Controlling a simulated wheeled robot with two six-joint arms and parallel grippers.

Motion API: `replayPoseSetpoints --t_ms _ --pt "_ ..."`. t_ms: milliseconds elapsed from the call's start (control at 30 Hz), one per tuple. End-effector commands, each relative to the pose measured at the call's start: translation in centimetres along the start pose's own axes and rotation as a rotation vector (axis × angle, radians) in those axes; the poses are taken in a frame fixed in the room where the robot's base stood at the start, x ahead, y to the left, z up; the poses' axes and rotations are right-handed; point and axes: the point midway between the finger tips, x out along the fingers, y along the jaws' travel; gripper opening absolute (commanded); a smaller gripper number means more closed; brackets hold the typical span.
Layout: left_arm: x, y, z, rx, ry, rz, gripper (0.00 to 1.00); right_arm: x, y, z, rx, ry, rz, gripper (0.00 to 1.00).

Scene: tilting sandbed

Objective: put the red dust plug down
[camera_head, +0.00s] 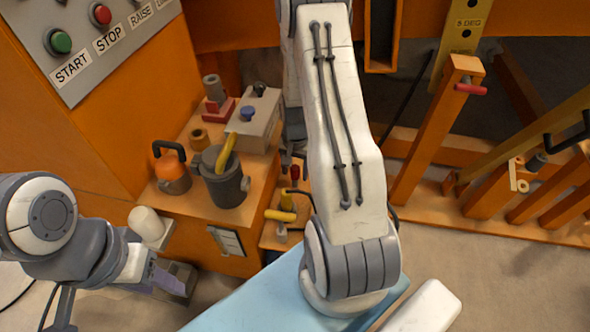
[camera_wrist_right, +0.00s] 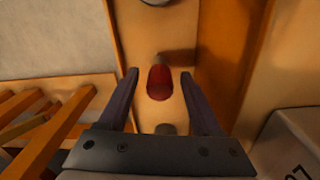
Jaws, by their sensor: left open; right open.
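The red dust plug (camera_wrist_right: 160,82) is in the right wrist view, over a narrow light-wood surface (camera_wrist_right: 150,40). My right gripper (camera_wrist_right: 159,75) is open, with one finger on each side of the plug and a visible gap to each. Whether the plug rests fully on the surface cannot be told. In the head view a small red upright piece (camera_head: 295,173), probably the plug, shows on a low wooden stand beside my right forearm, which hides most of that gripper. My left gripper (camera_head: 172,282) is at the lower left, apart from the plug, and open.
A yellow-handled piece (camera_head: 281,214) is on the low stand. A button panel (camera_head: 90,40) stands upper left; wooden posts (camera_head: 430,135) stand right.

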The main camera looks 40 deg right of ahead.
Motion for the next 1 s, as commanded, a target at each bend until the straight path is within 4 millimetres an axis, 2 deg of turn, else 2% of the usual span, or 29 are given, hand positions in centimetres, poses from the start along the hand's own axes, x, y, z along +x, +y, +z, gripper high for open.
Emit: replayPoseSetpoints --t_ms 167,267,500,700,833,1000 --pt "-0.4 0.0 0.0 0.0 0.0 0.0 0.5 -1.0 0.0 -0.1 0.0 0.002 -0.001 0.66" --pt "-1.0 0.1 -0.1 0.0 0.0 0.0 0.5 -2.7 -0.1 -0.1 0.0 0.004 -0.002 0.66" --pt "-2.5 0.2 -0.1 0.0 0.0 0.0 0.5 -8.0 0.0 -0.1 0.0 0.004 -0.002 0.66" --pt "-3.3 0.2 -0.2 0.0 0.0 0.0 0.5 -11.2 0.0 0.0 0.0 0.002 -0.001 0.66" --pt "-3.5 0.2 -0.2 0.0 0.0 0.0 0.5 -12.1 0.0 0.0 0.0 0.0 0.0 0.66" --pt "-3.5 0.2 -0.2 0.0 0.0 0.0 0.5 -12.4 0.0 0.0 0.0 0.0 0.0 0.66"
